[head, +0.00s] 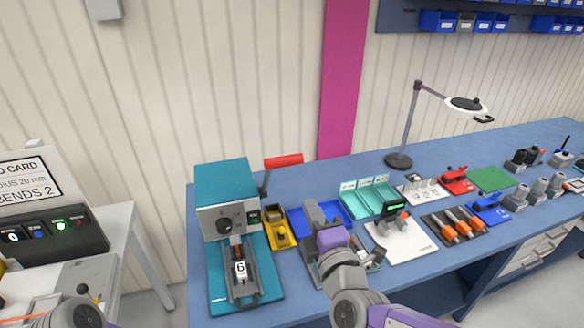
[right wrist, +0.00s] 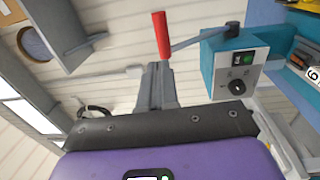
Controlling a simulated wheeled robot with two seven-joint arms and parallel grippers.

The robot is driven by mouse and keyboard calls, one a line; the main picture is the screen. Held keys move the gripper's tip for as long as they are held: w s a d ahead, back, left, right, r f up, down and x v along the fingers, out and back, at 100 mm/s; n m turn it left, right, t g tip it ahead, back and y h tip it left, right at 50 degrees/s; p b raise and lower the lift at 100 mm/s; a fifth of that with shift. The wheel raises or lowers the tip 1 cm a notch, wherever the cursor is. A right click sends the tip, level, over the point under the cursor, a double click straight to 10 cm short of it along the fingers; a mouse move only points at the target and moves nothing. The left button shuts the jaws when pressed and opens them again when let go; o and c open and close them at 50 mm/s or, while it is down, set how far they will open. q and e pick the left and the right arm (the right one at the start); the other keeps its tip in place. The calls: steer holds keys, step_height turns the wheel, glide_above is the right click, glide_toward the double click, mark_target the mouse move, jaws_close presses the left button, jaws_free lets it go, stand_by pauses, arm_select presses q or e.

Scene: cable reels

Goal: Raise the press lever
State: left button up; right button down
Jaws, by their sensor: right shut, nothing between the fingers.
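The press (head: 222,178) is a teal machine with a grey dial panel, at the left end of the blue bench. Its lever has a red handle (head: 284,160) on a dark grey arm at the press's right side. My right gripper (head: 313,207) is shut and empty, in front of and to the right of the handle in the head view. In the right wrist view, the closed fingers (right wrist: 160,72) point toward the lower end of the red handle (right wrist: 161,35). I cannot tell whether they touch it. The press (right wrist: 235,65) is also there. My left gripper is out of view.
A yellow tool tray (head: 280,228) and a blue tray (head: 295,218) lie close to the press and my right gripper. Teal bins (head: 367,197) and a lamp (head: 400,160) stand farther right. The space above the bench around the handle is clear.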

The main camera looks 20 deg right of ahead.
mark_target(289, 164)
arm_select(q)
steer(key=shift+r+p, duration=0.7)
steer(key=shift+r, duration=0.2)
arm_select(e)
steer(key=w, duration=1.3)
steer(key=shift+a+r, duration=0.25)
steer(key=shift+r, duration=0.1)
